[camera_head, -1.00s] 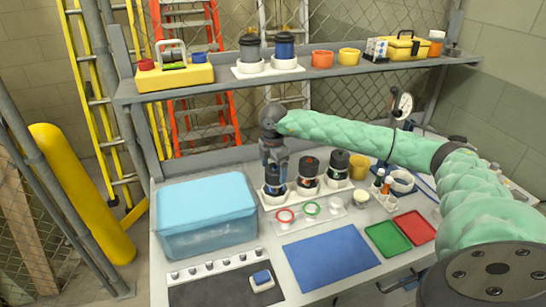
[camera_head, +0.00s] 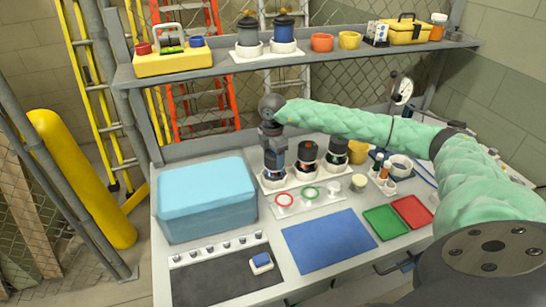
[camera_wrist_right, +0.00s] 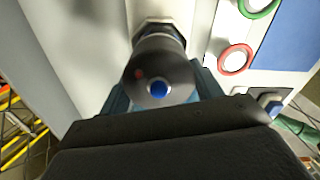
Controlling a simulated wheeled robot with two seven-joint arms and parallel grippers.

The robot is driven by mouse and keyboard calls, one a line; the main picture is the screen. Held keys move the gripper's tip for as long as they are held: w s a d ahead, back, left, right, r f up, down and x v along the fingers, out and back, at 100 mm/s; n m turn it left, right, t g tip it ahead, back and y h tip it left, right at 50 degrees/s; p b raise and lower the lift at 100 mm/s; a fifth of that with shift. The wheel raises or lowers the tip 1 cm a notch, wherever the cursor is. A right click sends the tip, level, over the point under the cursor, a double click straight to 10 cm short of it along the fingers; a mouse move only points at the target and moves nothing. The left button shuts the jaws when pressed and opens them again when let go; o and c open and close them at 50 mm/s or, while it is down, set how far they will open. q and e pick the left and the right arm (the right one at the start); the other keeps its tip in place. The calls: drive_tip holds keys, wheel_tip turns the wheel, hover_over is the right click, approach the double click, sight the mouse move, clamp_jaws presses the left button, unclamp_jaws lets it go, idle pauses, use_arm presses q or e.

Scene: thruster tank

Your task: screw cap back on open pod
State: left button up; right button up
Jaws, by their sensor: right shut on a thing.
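My right gripper (camera_head: 274,157) points down at the leftmost of three dark pods in a white holder on the bench. It is shut on a black cap (camera_wrist_right: 158,75) with a blue centre dot and a small red dot, seen between the fingers in the right wrist view. The cap sits at the top of the left pod (camera_head: 274,177); whether its thread is fully seated cannot be told. The middle pod (camera_head: 307,157) and the right pod (camera_head: 338,150) stand beside it, both with dark tops. My left gripper is not in view.
A blue lidded tub (camera_head: 207,200) stands close left. In front lie a plate with a red ring (camera_head: 285,200) and a green ring (camera_head: 310,193), and a blue mat (camera_head: 328,240). Green (camera_head: 386,222) and red (camera_head: 412,212) trays lie right. A shelf (camera_head: 300,58) runs above.

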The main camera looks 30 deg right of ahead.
drive_tip(key=shift+c, duration=0.4)
drive_tip(key=m, duration=0.4)
drive_tip(key=shift+o, duration=0.2)
drive_tip(key=m, duration=0.4)
drive_tip(key=shift+f+m, duration=0.1)
drive_tip(key=shift+m, duration=0.3)
drive_tip(key=shift+m+p, duration=0.3)
drive_tip(key=shift+p, duration=0.6)
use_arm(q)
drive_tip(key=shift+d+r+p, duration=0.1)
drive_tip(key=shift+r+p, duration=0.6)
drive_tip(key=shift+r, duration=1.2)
use_arm(e)
drive_tip(key=shift+a+m, duration=0.1)
drive_tip(key=shift+m, duration=0.2)
drive_tip(key=shift+s+f, duration=0.1)
